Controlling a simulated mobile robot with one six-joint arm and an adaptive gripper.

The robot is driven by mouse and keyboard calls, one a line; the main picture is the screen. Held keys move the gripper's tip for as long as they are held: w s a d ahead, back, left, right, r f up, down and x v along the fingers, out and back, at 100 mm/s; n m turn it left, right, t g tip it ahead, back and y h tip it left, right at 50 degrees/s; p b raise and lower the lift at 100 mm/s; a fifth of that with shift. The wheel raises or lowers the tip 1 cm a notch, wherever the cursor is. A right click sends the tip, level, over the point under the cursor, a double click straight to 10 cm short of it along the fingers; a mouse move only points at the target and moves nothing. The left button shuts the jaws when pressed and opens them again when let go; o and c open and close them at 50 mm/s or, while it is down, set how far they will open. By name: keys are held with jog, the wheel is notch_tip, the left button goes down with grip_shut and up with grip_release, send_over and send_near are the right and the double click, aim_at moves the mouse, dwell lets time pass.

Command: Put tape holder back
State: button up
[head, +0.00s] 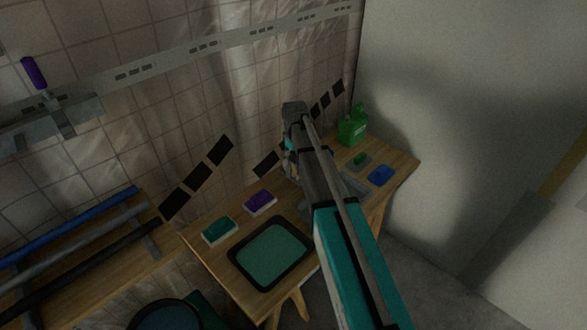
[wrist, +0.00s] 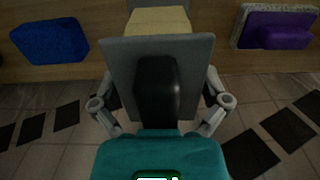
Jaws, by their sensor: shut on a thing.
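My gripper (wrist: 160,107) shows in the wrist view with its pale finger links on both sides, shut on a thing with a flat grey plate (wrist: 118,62). This is likely the tape holder. A black part runs down the middle of the plate, and a cream block shows behind its upper edge. The plate hides the fingertips. In the head view my gripper (head: 291,146) is above the back of the wooden table, near the tiled wall. The grey end of the held thing (head: 293,107) shows there, but my arm covers much of it.
The wooden table (head: 402,160) bears a green canister (head: 352,128), a blue item (head: 380,175), a purple sponge (head: 260,203), a teal sponge (head: 220,230) and a black-rimmed tray (head: 237,268). A rack with pipes (head: 85,228) is at left. A grey rail (head: 200,47) crosses the wall.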

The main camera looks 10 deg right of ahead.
aim_at(294, 165)
dwell(0.3)
jog(key=shift+w+f+b, duration=0.5)
jog(key=shift+f+b, duration=0.15)
jog(key=shift+f, duration=0.05)
jog(key=shift+s+f+b, duration=0.1)
jog(key=shift+f+b, duration=1.25)
jog(key=o, duration=0.8)
jog(key=shift+c, duration=0.2)
jog(key=shift+r, duration=0.15)
notch_tip(294, 165, up, 12)
jog(key=p, duration=1.2)
